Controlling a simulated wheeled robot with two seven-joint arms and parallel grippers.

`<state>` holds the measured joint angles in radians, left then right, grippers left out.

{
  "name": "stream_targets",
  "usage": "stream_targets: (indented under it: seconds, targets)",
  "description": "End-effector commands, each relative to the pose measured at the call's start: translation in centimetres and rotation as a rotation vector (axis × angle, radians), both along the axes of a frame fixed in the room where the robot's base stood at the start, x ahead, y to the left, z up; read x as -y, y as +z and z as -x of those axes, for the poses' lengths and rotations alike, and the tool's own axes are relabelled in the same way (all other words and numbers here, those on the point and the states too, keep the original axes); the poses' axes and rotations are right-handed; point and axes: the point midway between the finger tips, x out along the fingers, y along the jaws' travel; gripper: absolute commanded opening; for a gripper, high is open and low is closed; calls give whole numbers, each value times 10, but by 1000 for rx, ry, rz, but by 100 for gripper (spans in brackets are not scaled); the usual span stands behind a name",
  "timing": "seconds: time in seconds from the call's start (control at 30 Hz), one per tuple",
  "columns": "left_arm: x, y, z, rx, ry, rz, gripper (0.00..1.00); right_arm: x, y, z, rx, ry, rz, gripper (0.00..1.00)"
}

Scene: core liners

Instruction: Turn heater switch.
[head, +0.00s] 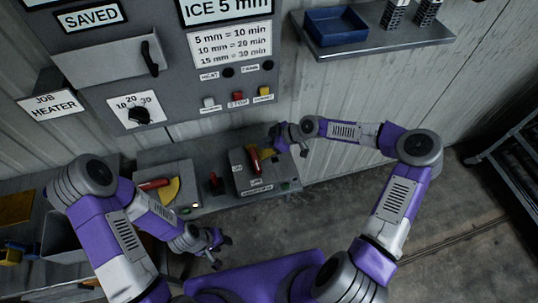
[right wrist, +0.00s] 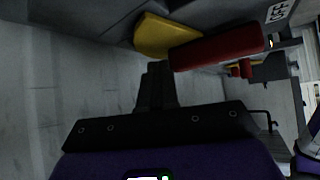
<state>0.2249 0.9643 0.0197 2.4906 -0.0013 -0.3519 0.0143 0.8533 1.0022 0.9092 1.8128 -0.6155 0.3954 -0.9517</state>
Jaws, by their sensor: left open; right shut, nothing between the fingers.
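A grey switch box (head: 243,181) on the low bench has a red lever (head: 253,160) and a yellow part beside it; its lower label is too small to read. My right gripper (head: 278,137) is shut and empty, just behind and right of this lever. In the right wrist view its closed fingers (right wrist: 155,88) point toward the yellow part (right wrist: 165,36) and the red lever (right wrist: 215,51), near an OFF label; contact cannot be told. A second red lever (head: 154,184) with a yellow part is on the left box. My left gripper (head: 218,246) is open and empty, low in front of the bench.
A JOB HEATER sign (head: 50,106) hangs left of a panel with a black dial (head: 139,115) and several buttons. A shelf (head: 385,42) with a blue tray (head: 336,26) is upper right. The floor right of the bench is clear.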

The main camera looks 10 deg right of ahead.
Motion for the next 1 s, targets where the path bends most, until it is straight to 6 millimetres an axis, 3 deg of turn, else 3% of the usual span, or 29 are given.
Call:
stream_targets:
  seconds: [0.83,1.0]
  targets:
    - [0,-6,0,0,0,0,43,-2,1,-4,0,-6,0,0]
    - [0,-6,0,0,0,0,43,6,0,-6,0,-7,0,0]
